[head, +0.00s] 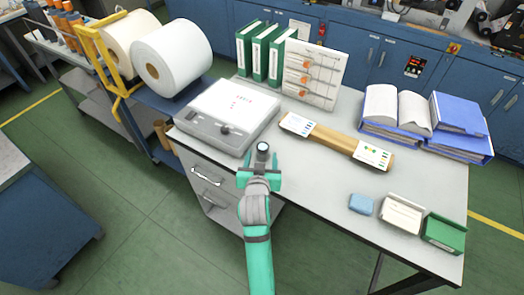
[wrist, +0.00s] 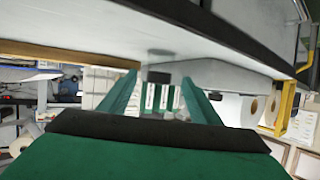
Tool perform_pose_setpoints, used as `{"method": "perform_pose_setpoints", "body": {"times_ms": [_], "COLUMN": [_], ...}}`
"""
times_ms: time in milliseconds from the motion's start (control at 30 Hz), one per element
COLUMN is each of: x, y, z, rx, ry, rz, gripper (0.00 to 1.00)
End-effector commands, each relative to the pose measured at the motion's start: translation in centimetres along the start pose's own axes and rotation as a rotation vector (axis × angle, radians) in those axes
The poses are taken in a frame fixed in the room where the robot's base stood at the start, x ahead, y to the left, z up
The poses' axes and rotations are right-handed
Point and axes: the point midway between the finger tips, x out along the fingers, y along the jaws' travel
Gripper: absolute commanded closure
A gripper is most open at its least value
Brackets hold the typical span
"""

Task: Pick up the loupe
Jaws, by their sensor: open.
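The loupe (head: 263,148) is a small black cylinder with a pale round top. It stands upright on the grey table, near its front edge and just in front of the light box. My gripper (head: 261,168) is teal, open and right at the loupe on its near side. In the wrist view, which looks upside down, my gripper (wrist: 159,84) has its two green fingers apart. The dark loupe (wrist: 158,77) shows in the gap between the fingertips. I cannot tell whether it is between the fingers or just beyond them.
The light box (head: 228,115) stands close behind the loupe. A wooden strip with cards (head: 325,138) lies to the right. A blue block (head: 361,204), a white box (head: 402,214) and a green box (head: 444,234) stand farther right. Green binders (head: 262,55) stand at the back. The tabletop (head: 310,185) right of my gripper is clear.

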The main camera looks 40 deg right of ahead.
Motion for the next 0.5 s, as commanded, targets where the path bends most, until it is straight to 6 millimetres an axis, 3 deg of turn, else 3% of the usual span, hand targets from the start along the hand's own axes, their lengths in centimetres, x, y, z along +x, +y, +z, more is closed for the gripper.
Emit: {"method": "perform_pose_setpoints", "body": {"times_ms": [267,500], "x": [2.0,5.3], "y": [0.0,0.1], "z": [-0.1,-0.3], "rx": [-0.001,0.0], "ry": [0.0,-0.001], "rz": [0.0,0.001], "gripper": [0.43,0.43]}}
